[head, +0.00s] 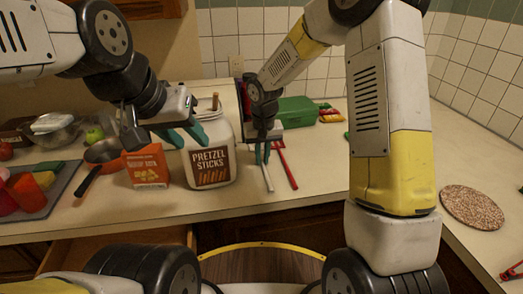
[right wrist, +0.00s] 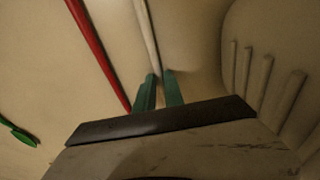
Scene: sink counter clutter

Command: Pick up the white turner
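The white turner (head: 267,178) lies on the counter between the jar and a red utensil, its thin pale handle pointing to the front edge. In the right wrist view its handle (right wrist: 149,38) runs in between my green fingertips. My right gripper (head: 262,160) is low over the counter, its fingers close together around the handle; it also shows in the right wrist view (right wrist: 159,75). The turner's far end is hidden behind my right gripper.
The pretzel jar (head: 211,165) stands left of the turner, and the red utensil (head: 287,168) lies close on its right. An orange box (head: 146,167), a pan (head: 103,151) and a cutting board (head: 62,185) are further left. A green box (head: 296,111) is behind. A round trivet (head: 472,207) lies right.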

